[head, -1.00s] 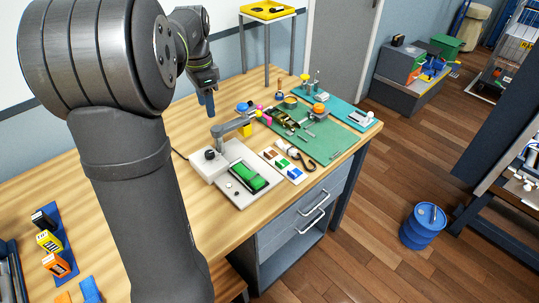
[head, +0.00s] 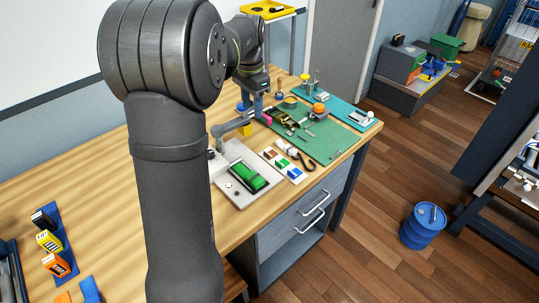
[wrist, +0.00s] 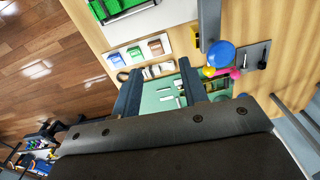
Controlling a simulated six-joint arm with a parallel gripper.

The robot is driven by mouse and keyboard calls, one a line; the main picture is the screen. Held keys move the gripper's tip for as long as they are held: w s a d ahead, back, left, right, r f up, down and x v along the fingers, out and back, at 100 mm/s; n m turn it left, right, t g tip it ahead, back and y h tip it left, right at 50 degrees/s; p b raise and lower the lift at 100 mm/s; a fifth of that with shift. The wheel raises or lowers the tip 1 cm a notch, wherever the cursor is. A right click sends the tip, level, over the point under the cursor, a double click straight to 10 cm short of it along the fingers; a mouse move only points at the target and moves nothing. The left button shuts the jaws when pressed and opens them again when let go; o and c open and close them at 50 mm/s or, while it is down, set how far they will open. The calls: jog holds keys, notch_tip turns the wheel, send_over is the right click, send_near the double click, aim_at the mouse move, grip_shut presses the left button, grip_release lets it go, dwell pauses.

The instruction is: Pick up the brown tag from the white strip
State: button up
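The white strip (head: 289,168) lies on the wooden bench, between the grey plate and the green mat. The brown tag (head: 269,153) is at its far left end, beside a green tag (head: 282,163) and a blue tag (head: 295,173). In the wrist view the brown tag (wrist: 156,47) is at the right end of the strip (wrist: 145,58), beyond my fingers. My gripper (head: 258,106) is above the bench behind the strip, apart from the tag. In the wrist view my gripper (wrist: 160,90) has its two fingers spread, with nothing held between them.
The grey plate (head: 228,199) with a green block (head: 245,176) and a jointed grey arm (head: 232,126) stand left of the strip. A dark strap (head: 296,152) lies close to its right. The green mat (head: 325,140) holds small parts.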

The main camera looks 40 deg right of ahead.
jog(key=s+d+f, duration=0.2)
jog(key=s+d, duration=0.1)
jog(key=d, duration=0.1)
send_near(271, 153)
jog(key=shift+s+a+f+n, duration=0.15)
jog(key=shift+a+f, duration=0.15)
jog(key=shift+a, duration=0.2)
jog(key=shift+s+a+f+n, duration=0.15)
jog(key=shift+a+f, duration=0.15)
jog(key=shift+a, duration=0.15)
jog(key=shift+w+a+f, duration=0.1)
jog(key=shift+f, duration=1.35)
jog(key=shift+a+f, duration=0.1)
jog(key=shift+f, duration=1.35)
jog(key=c, duration=0.7)
